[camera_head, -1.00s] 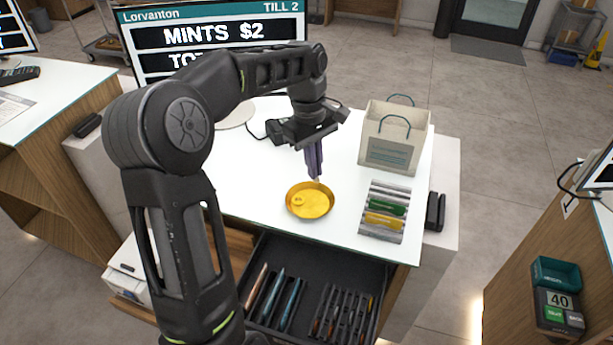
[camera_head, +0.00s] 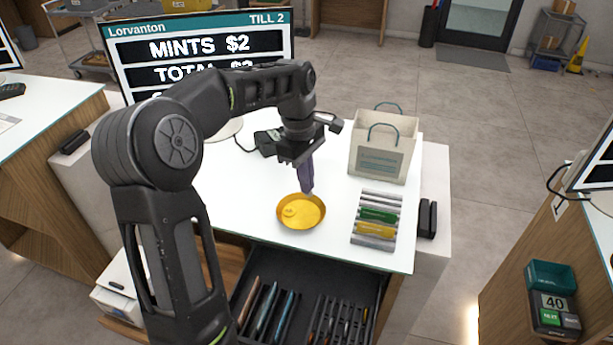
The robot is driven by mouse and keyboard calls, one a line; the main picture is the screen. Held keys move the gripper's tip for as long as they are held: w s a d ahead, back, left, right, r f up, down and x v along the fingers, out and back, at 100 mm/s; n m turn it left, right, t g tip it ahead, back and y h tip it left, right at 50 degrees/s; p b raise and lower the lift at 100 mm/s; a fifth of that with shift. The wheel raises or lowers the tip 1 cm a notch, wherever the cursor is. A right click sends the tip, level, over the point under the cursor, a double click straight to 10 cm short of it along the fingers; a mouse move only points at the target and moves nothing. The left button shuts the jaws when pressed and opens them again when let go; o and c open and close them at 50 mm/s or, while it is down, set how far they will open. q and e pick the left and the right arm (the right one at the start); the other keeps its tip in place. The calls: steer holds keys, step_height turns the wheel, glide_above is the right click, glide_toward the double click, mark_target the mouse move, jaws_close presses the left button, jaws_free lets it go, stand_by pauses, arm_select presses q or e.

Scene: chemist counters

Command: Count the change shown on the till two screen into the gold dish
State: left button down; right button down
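The till two screen (camera_head: 215,45) reads "Lorvanton", "TILL 2" and "MINTS $2". Below is a TOTAL row with its amount partly covered by my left arm; the row under it is mostly hidden. The round gold dish (camera_head: 312,224) lies on the white counter with what looks like a coin (camera_head: 290,211) at its left. My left gripper (camera_head: 306,190) points down just over the dish's far rim. Its dark fingers overlap in this view, so its opening and any held piece cannot be told. The till drawer (camera_head: 283,258) is open, with notes and coins in slots. My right gripper is out of view.
A paper bag (camera_head: 382,150) stands behind right of the dish. A ribbed rack (camera_head: 376,219) with green and yellow rolls lies to its right. A dark device (camera_head: 428,219) sits at the counter's right edge. White counter is free around the dish.

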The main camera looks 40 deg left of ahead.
arm_select(q)
steer(key=shift+f+b, duration=1.55)
steer(key=shift+f, duration=0.7)
steer(key=c, duration=2.1)
jaws_free()
steer(key=o, duration=0.5)
steer(key=shift+r, duration=0.1)
steer(key=r, duration=0.5)
steer(key=shift+a+r, duration=0.3)
steer(key=shift+r+p, duration=0.6)
steer(key=shift+r, duration=0.15)
steer(key=shift+a+r+p, duration=0.15)
steer(key=shift+r+p, duration=0.2)
